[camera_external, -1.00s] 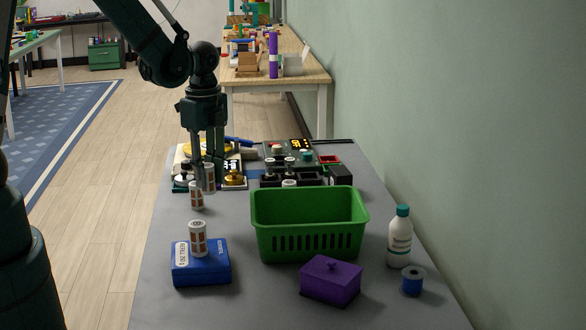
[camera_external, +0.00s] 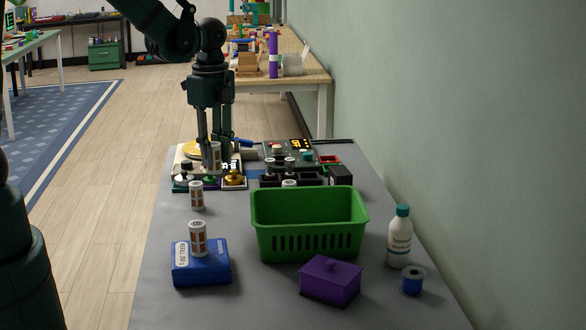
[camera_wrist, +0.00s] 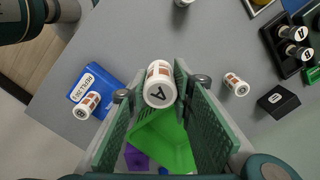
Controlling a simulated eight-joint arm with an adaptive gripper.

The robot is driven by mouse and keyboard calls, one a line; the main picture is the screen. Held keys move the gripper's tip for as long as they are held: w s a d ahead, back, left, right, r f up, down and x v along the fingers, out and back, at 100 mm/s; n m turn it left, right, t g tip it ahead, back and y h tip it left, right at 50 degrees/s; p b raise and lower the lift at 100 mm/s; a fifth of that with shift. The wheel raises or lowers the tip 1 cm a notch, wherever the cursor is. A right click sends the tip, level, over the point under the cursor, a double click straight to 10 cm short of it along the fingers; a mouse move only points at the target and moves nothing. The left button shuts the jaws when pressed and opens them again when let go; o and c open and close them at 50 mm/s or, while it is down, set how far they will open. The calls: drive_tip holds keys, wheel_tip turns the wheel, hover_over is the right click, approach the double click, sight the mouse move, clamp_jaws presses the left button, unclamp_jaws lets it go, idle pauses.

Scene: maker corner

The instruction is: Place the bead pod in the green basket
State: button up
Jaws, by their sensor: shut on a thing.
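My gripper (camera_external: 216,158) is shut on a white pod (camera_external: 215,154) with brown panels and holds it upright, raised above the table. In the wrist view the pod (camera_wrist: 160,83) is between the fingertips, with a letter A on its end. A similar pod (camera_external: 196,195) stands on the table, and another (camera_external: 198,238) stands on a blue box (camera_external: 202,270). I cannot tell from the pictures which is called the bead pod. The green basket (camera_external: 310,238) stands to the right and nearer the camera than my gripper; it looks empty. It shows partly between the fingers in the wrist view (camera_wrist: 168,140).
A purple lidded box (camera_external: 330,281), a white bottle (camera_external: 400,240) and a blue spool (camera_external: 413,281) are near the basket's right and front. Boards and a black rack with jars (camera_external: 290,178) lie behind it. The wall is on the right.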

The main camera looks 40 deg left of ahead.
drive_tip(key=w+d+p, duration=0.1)
drive_tip(key=w+d, duration=0.3)
drive_tip(key=d, duration=0.8)
drive_tip(key=w+d+p, duration=0.1)
drive_tip(key=w+d, duration=0.2)
drive_tip(key=d, duration=0.9)
drive_tip(key=f, duration=0.5)
drive_tip(key=shift+w+a, duration=0.1)
drive_tip(key=shift+w, duration=0.1)
drive_tip(key=shift+f, duration=0.15)
drive_tip(key=shift+f+b, duration=0.55)
drive_tip(key=shift+f, duration=2.5)
drive_tip(key=shift+f+b, duration=0.3)
drive_tip(key=shift+f, duration=1.55)
drive_tip(key=shift+f, duration=0.15)
